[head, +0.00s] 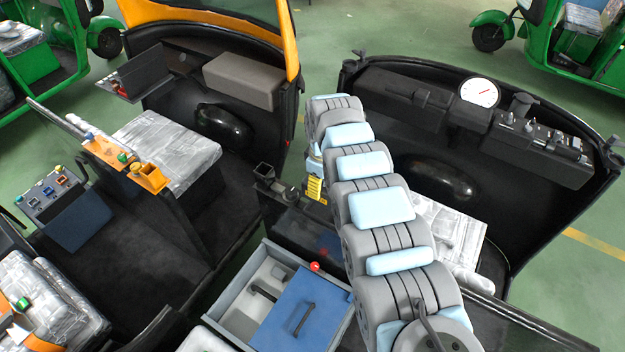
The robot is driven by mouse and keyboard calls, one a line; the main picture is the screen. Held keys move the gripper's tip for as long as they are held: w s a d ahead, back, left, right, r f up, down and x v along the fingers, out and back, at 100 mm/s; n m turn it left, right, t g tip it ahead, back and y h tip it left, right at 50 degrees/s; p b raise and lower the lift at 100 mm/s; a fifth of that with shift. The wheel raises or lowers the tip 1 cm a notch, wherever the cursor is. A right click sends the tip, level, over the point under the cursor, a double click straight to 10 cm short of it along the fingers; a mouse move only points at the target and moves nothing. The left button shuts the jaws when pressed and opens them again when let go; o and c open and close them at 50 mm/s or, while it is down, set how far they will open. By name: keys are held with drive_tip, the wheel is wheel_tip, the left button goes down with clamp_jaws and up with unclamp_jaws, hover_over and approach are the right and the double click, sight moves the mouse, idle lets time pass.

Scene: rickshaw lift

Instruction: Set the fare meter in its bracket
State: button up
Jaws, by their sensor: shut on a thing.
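My arm reaches up the middle of the head view and bends down at its far end. My gripper (314,166) is mostly hidden behind the arm links; its fingertips are hard to make out. A small yellow piece with dark marks (315,187) shows just below it and looks like part of the fare meter in its grip. A dark square holder (263,171), which may be the bracket, stands to the left of the gripper on the edge between the two cabs. A gap shows between it and the yellow piece.
A grey tray (224,300) with a blue lid (303,308) and a red knob (315,267) lies below. The right cab has a dash with a white gauge (480,92). An orange tool rest (149,177) stands on the left, near a wrapped seat (165,145). Green rickshaws stand behind.

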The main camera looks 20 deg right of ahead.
drive_tip(key=shift+s+d+r, duration=0.2)
drive_tip(key=shift+d, duration=0.55)
drive_tip(key=b, duration=0.3)
hover_over(326, 213)
drive_tip(key=shift+a+f, duration=0.1)
drive_tip(key=shift+f, duration=2.85)
drive_tip(key=shift+f+b, duration=0.4)
drive_tip(key=shift+f, duration=1.05)
idle(1.5)
drive_tip(key=o, duration=1.3)
drive_tip(key=shift+o, duration=0.9)
